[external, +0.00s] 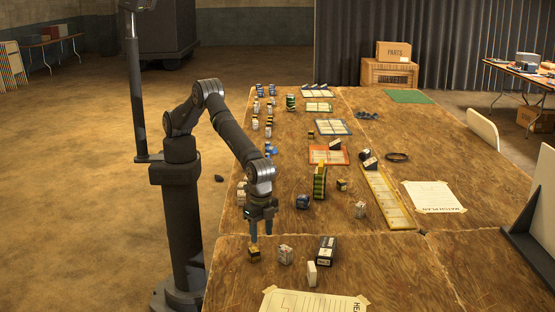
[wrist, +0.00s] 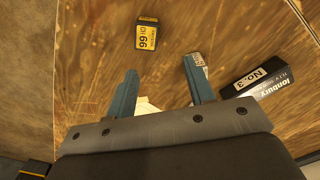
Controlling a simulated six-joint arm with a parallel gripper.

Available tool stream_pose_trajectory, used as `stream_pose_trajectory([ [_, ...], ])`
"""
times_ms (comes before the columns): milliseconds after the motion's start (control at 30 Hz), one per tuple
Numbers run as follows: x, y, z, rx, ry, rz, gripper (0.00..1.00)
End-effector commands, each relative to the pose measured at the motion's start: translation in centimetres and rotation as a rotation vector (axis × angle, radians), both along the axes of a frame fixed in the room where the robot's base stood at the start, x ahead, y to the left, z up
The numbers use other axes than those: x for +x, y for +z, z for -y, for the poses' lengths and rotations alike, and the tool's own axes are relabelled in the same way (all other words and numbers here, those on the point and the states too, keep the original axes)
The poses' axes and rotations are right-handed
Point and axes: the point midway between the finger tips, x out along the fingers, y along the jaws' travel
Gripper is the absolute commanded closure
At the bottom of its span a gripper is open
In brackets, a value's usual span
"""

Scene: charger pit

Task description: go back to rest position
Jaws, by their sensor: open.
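My gripper (external: 261,229) hangs at the near left of the wooden table, fingers pointing down. In the wrist view its two blue-grey fingers (wrist: 160,98) are spread apart with nothing between their tips. A small black and yellow block (external: 254,254) stands on the table just below and left of the fingers. In the wrist view a block marked 66 (wrist: 146,34) lies ahead of the fingers, apart from them. My arm is bent over from its column and reaches down to the table.
A grey-white block (external: 286,254), a white block (external: 312,273) and a black box (external: 326,250) stand right of my gripper. A yellow tray (external: 387,198), an orange tray (external: 328,162) and several small blocks lie farther back. The table's left edge is close.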

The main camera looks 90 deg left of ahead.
Motion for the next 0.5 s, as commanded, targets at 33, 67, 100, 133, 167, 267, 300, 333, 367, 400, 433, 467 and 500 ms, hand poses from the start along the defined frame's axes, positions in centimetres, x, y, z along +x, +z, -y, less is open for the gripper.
stream_pose_trajectory([
  [33, -0.9, 0.6, 0.1, 0.0, -0.003, 0.0, 0.51],
  [67, -1.4, 1.0, 0.2, -0.001, -0.003, 0.001, 0.51],
  [100, -2.2, 1.4, 0.3, -0.001, -0.003, 0.001, 0.51],
  [133, -2.7, 1.6, 0.3, -0.001, -0.003, 0.001, 0.51],
  [167, -3.2, 2.0, 0.3, -0.001, -0.003, 0.001, 0.51],
  [267, -4.9, 3.0, 0.6, -0.001, -0.003, 0.001, 0.51],
  [300, -5.6, 3.4, 0.6, -0.001, -0.003, 0.001, 0.51],
  [333, -5.3, 4.1, 0.6, -0.003, 0.0, 0.001, 0.51],
  [367, -5.2, 4.7, 0.6, -0.004, 0.0, 0.002, 0.51],
  [400, -5.2, 5.6, 0.6, -0.004, 0.001, 0.003, 0.51],
  [433, -5.2, 6.2, 0.6, -0.004, 0.001, 0.002, 0.51],
  [467, -5.2, 6.8, 0.6, -0.004, 0.001, 0.003, 0.51],
  [500, -5.2, 7.5, 0.6, -0.003, 0.0, 0.001, 0.51],
])
